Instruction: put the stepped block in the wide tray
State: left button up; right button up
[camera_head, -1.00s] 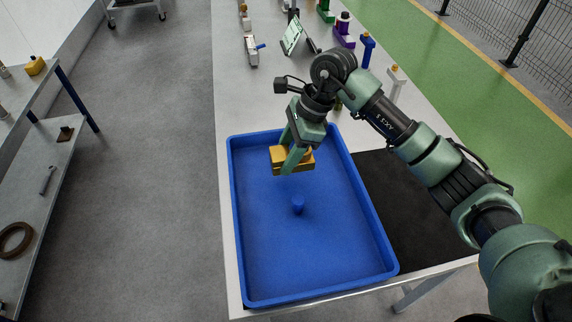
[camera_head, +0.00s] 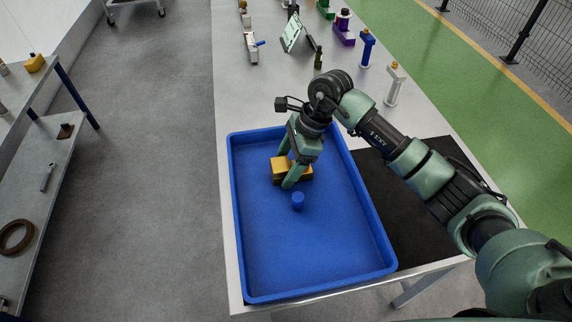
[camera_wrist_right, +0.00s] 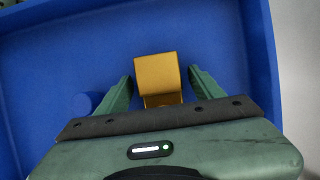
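The yellow-orange stepped block (camera_head: 278,168) sits on the floor of the wide blue tray (camera_head: 330,252), in its far half. My right gripper (camera_head: 287,172) is low over the block with a finger on each side, partly hiding it. In the right wrist view the block (camera_wrist_right: 157,72) lies between the two spread fingers, with narrow gaps beside it, so the gripper looks open. My left gripper is not in view.
A small blue cylinder (camera_head: 298,202) stands in the tray, close to the block. The near part of the tray is clear. A black mat (camera_head: 405,225) lies right of the tray. Several tools and parts stand farther along the table.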

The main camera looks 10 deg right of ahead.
jog(key=shift+r, duration=0.15)
jog(key=shift+d+r, duration=0.1)
jog(key=shift+r, duration=0.1)
jog(key=b+v, duration=0.1)
jog(key=v, duration=1)
jog(key=shift+r+b, duration=0.25)
jog(key=shift+b, duration=0.15)
